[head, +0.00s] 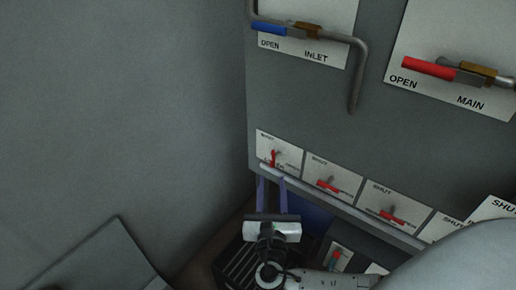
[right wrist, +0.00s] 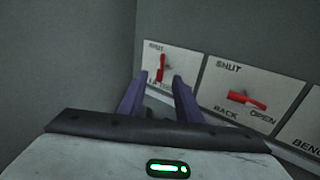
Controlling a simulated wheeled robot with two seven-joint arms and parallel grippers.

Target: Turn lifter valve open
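The leftmost small valve in the lower row has a red handle (head: 273,157) that stands roughly upright on a white plate (head: 290,154). In the right wrist view its red handle (right wrist: 161,68) also stands upright, and its label is partly covered, so the name is hard to read. My right gripper (head: 271,183) is open, with two purple fingers pointing at this plate from below. In the right wrist view the handle shows between the fingertips of the right gripper (right wrist: 159,80); contact cannot be told. My left gripper is not in view.
The rack valve's red handle (right wrist: 246,99) lies nearly sideways just right, between SHUT and OPEN. More small valves continue along the row. A ledge (head: 340,207) runs below them. The inlet valve's blue handle (head: 269,28) and bent pipe (head: 357,80), and the main valve's red handle (head: 428,68), are above.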

